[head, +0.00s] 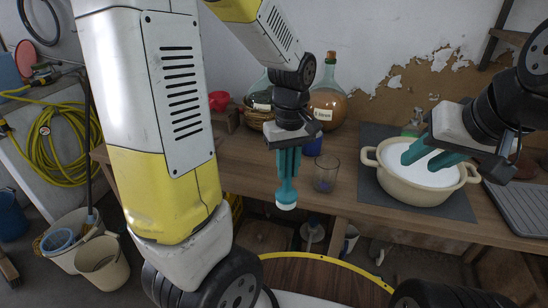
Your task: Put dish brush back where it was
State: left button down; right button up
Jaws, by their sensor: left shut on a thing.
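My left gripper (289,174) points down near the front edge of the workbench and is shut on the dish brush (286,196). The brush is teal with white bristles at its lower end; it hangs upright, bristles down, and its upper part is hidden between the teal fingers. My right gripper (419,161) is over the cream pot (421,197), its two teal fingers apart with nothing seen between them. The pot holds white, foamy-looking content and stands on a dark grey mat (371,205).
A clear glass (326,174) stands on the workbench (240,157), right of the brush. A labelled demijohn (327,105) and a blue container (313,147) stand behind. A ribbed grey tray (524,207) lies right of the pot. Buckets (102,267) stand on the floor at left.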

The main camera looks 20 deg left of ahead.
pick_arm(q)
jog(key=w+a+f, duration=0.2)
jog(key=w, duration=0.5)
jog(key=w+a+f, duration=0.2)
jog(key=w+a, duration=0.1)
jog(key=w, duration=0.5)
jog(key=shift+a+f, duration=0.25)
jog(key=shift+f, duration=0.05)
jog(key=shift+f, duration=0.2)
jog(key=c, duration=1.3)
grip_release()
jog(key=shift+o, duration=0.2)
